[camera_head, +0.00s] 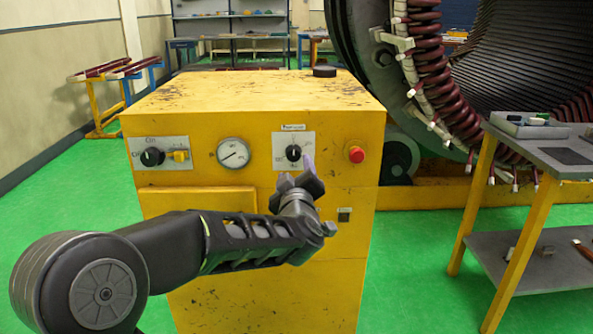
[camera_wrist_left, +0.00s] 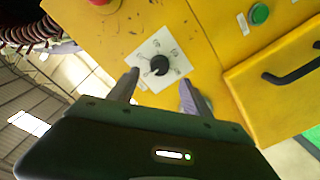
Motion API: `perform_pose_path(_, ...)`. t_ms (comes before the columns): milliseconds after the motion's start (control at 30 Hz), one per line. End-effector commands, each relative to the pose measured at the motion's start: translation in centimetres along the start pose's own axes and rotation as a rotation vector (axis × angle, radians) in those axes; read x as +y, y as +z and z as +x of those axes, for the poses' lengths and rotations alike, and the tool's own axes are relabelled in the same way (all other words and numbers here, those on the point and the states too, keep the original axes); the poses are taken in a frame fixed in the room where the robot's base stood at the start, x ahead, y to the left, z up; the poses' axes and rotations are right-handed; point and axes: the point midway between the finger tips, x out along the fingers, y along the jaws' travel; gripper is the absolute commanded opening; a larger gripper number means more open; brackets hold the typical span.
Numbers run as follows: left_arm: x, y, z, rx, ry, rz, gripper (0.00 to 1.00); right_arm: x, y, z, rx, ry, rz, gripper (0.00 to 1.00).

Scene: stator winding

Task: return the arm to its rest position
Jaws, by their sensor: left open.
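My left arm reaches in from the left in the head view, and its gripper (camera_head: 299,180) is in front of the yellow cabinet (camera_head: 256,95), just below the black rotary knob (camera_head: 293,153) on its white dial plate. In the left wrist view the gripper (camera_wrist_left: 158,98) has its two fingers apart with nothing between them. The knob (camera_wrist_left: 159,65) shows beyond the fingertips, and the fingers look clear of it. My right gripper does not show in either view.
The cabinet front also carries a gauge (camera_head: 233,153), a red button (camera_head: 356,155) and another knob (camera_head: 152,157). A grey-topped table (camera_head: 560,157) stands at the right, by the large stator (camera_head: 430,75). Green floor (camera_head: 70,220) is open at the left.

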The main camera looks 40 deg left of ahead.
Motion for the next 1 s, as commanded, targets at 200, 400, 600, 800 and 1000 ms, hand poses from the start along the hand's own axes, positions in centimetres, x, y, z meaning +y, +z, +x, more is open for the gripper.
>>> perform_pose_path(200,0.0,0.0,0.0,0.0,0.0,0.0,0.57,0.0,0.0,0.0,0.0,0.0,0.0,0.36)
perform_pose_path(400,0.5,1.1,-0.1,-0.042,0.024,-0.005,0.57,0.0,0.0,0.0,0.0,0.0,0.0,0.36)
perform_pose_path(600,2.3,8.9,-2.2,-0.234,0.122,0.088,0.57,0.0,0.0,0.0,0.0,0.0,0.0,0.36)
perform_pose_path(800,0.1,23.1,-7.3,-0.552,0.189,0.272,0.57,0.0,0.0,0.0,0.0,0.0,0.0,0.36)
perform_pose_path(1000,-6.2,35.9,-15.9,-0.905,0.211,0.445,0.57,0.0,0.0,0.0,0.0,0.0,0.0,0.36)
